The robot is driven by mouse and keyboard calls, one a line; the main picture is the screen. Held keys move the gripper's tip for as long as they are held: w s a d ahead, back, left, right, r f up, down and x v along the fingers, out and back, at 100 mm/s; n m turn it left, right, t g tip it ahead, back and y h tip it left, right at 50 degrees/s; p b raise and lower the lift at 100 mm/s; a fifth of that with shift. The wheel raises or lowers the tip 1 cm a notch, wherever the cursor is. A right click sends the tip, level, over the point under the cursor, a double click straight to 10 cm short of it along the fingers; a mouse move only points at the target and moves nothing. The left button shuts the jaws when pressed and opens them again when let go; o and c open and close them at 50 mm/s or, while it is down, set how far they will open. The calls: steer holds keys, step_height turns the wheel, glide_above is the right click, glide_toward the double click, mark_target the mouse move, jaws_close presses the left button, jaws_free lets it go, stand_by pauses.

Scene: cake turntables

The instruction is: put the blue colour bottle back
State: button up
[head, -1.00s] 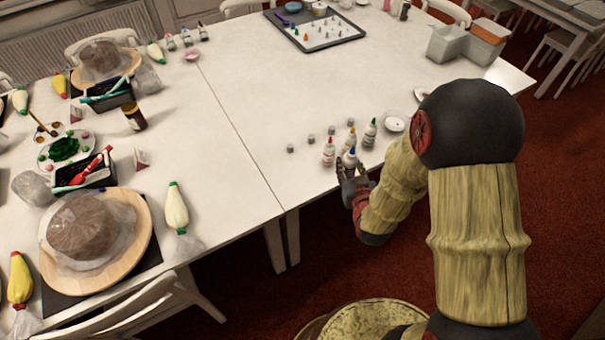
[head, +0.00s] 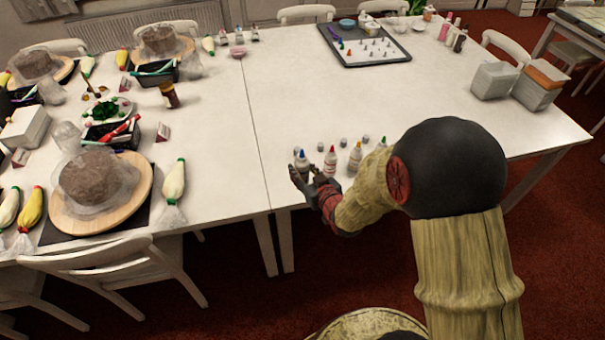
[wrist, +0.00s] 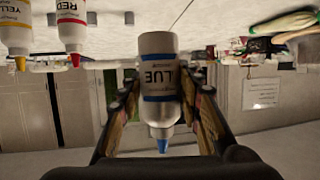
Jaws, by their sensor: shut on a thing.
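The blue colour bottle (head: 302,163) is upright at the left end of the bottle row, near the table's front edge. My gripper (head: 305,174) is shut on it from the front. In the wrist view, which is upside down, the bottle (wrist: 158,75) with its "BLUE" label and blue tip sits between both fingers (wrist: 158,105). I cannot tell whether its base touches the table. The red bottle (head: 330,160) stands just to its right, then the yellow bottle (head: 355,157). The green bottle (head: 381,143) is partly hidden by my arm.
Several small grey caps (head: 343,142) lie behind the bottles. The white table (head: 225,200) is clear to the left of the blue bottle. A tray (head: 365,55) with small pieces stands at the back. Cake turntables (head: 140,200) fill the left table.

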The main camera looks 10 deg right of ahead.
steer(key=w+d+f+b, duration=0.1)
steer(key=w+f, duration=0.1)
steer(key=w, duration=0.1)
steer(key=w+d+f+b, duration=0.1)
steer(key=w+f, duration=0.2)
steer(key=w, duration=0.1)
steer(key=w+d+f+b, duration=0.1)
steer(key=w+f, duration=0.2)
steer(key=shift+w+d+f+b, duration=0.2)
steer(key=shift+d+b, duration=0.1)
steer(key=shift+b, duration=0.1)
steer(key=shift+w+f, duration=0.2)
steer(key=shift+f, duration=0.1)
steer(key=shift+f+b, duration=0.9)
steer(key=shift+f, duration=0.45)
steer(key=shift+f, duration=0.2)
steer(key=o, duration=0.7)
steer(key=shift+o, duration=0.2)
